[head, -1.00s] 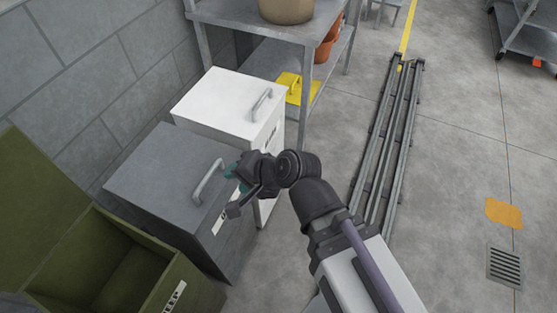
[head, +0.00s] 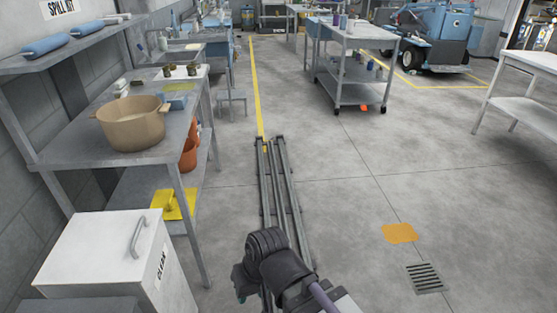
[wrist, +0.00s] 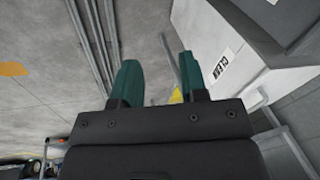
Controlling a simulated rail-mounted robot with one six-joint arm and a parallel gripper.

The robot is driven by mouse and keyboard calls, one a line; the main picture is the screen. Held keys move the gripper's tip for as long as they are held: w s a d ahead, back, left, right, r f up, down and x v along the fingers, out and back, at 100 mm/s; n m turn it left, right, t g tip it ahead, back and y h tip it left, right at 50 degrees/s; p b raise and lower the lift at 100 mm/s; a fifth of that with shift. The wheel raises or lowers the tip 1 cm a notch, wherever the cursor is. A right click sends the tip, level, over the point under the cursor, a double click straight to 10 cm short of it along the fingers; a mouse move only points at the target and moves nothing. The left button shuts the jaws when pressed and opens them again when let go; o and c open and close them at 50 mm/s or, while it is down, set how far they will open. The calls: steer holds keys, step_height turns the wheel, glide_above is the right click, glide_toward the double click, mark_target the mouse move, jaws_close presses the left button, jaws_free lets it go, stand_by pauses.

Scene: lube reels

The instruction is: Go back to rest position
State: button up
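My gripper (wrist: 157,80) shows in the wrist view with its two green fingers apart and nothing between them. In the head view my arm is low at the bottom centre, and only a little green of the gripper shows, near the bottom edge. The gripper is to the right of the white bin (head: 108,258), whose label reads "CLEAN" or similar. The same white bin shows at the upper right of the wrist view (wrist: 245,60), apart from the fingers.
Floor rails (head: 279,195) run ahead of me. A metal shelf bench (head: 90,160) with a tan pot (head: 133,127) stands at left. A wheeled cart (head: 350,60) and a white table (head: 520,95) stand farther off. Floor at right is open, with an orange patch (head: 398,233) and drain (head: 424,279).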

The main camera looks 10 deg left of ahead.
steer(key=w+d+m+h, duration=0.1)
steer(key=w+d+m, duration=0.4)
steer(key=d, duration=1.1)
steer(key=w+d+m+h, duration=0.2)
steer(key=w+d, duration=0.4)
steer(key=d, duration=1)
step_height(320, 180, up, 12)
steer(key=p, duration=1.2)
steer(key=shift+w+a, duration=0.15)
steer(key=shift+w, duration=0.05)
steer(key=shift+o, duration=0.2)
